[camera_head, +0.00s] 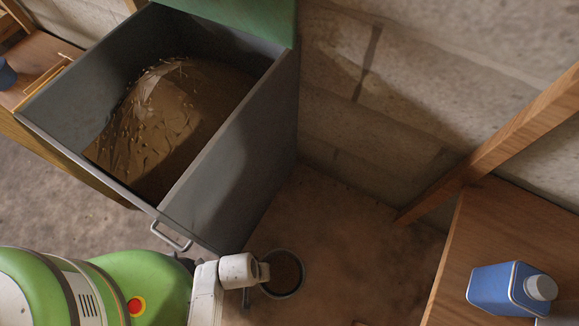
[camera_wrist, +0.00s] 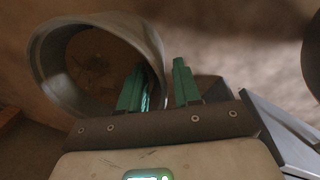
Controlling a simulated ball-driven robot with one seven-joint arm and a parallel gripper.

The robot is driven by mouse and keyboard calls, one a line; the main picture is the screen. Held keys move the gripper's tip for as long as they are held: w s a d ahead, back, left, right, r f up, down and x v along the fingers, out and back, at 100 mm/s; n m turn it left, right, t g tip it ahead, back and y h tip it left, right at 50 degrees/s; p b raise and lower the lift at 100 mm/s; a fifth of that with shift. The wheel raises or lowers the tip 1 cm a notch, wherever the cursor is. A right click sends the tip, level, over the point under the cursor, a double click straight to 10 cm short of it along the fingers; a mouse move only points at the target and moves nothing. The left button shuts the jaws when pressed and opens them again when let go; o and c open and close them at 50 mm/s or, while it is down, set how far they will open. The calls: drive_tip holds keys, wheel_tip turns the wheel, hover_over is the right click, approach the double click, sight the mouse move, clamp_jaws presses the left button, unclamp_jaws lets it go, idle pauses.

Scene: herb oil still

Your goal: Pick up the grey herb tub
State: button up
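The grey herb tub (camera_head: 301,284) is a round, open vessel low down beside the big grey bin, right of my arm's end. In the wrist view its grey rim and wall (camera_wrist: 45,72) fill the upper left, with a dark brown inside. My gripper (camera_wrist: 160,85) has its two teal fingers apart at the tub's right wall. The left finger shows against the tub's opening and the right finger is outside, with the wall between them. I see a small gap beside the right finger. In the head view my gripper (camera_head: 264,274) is mostly hidden at the tub's left edge.
A large grey bin (camera_head: 228,150) holding a brown heap stands at upper left, its handle (camera_head: 172,237) near my arm. A blue bottle (camera_head: 497,287) with a grey cap stands on a wooden table (camera_head: 460,260) at right. Bare floor (camera_head: 345,240) lies right of the tub.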

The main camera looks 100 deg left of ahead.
sight(281, 274)
drive_tip(key=f+b, duration=0.1)
drive_tip(key=f, duration=0.1)
drive_tip(key=f+b, duration=0.1)
drive_tip(key=f, duration=0.1)
drive_tip(key=shift+w+d, duration=0.1)
drive_tip(key=shift+w, duration=0.1)
drive_tip(key=shift+c, duration=0.4)
clamp_jaws()
drive_tip(key=shift+r, duration=0.1)
